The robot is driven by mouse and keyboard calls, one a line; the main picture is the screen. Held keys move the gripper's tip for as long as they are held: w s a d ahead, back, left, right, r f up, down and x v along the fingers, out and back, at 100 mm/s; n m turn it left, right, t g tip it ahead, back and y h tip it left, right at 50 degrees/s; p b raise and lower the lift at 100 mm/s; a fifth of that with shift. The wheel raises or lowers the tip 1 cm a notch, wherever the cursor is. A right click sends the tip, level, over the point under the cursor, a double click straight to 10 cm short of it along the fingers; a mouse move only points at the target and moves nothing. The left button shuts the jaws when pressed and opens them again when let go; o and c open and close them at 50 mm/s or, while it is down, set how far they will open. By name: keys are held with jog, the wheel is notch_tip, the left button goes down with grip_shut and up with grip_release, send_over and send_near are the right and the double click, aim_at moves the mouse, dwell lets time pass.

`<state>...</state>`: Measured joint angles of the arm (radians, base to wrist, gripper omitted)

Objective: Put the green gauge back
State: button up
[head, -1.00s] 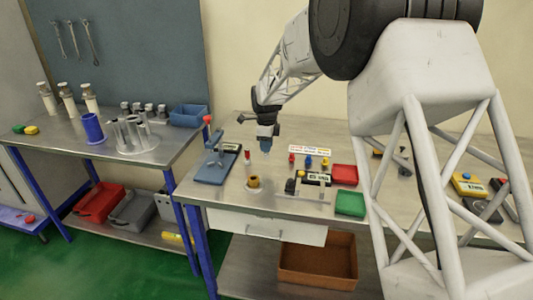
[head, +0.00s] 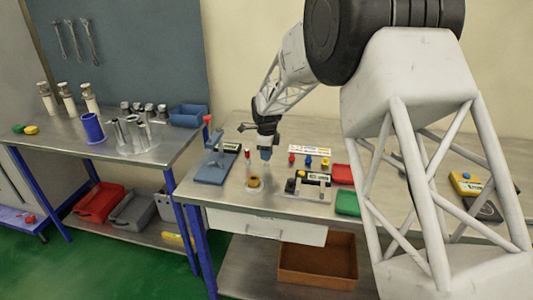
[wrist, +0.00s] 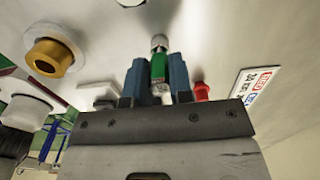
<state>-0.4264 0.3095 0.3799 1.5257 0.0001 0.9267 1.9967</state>
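The green gauge (wrist: 158,67), a green body with a bright metal end, is between the blue fingers of my gripper (wrist: 157,82) in the wrist view. The fingers are closed on its sides. In the head view my gripper (head: 266,154) is low over the bench, to the right of a slim red-topped peg (head: 248,154). The gauge cannot be made out there. Red (head: 292,158), blue (head: 308,161) and yellow (head: 325,163) pieces stand in a row to the right, before a white label strip (head: 316,149). I cannot tell which place is the green gauge's.
A brass ring on a white base (head: 253,183) stands in front of my gripper. A blue press (head: 211,172) is at the left. A black-and-white fixture (head: 313,190), a red tray (head: 342,174) and a green tray (head: 347,203) are at the right.

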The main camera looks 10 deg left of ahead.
jog(key=o, duration=0.4)
jog(key=shift+o, duration=0.2)
notch_tip(320, 180, up, 12)
jog(key=shift+r, duration=0.15)
dwell(0.5)
dwell(0.7)
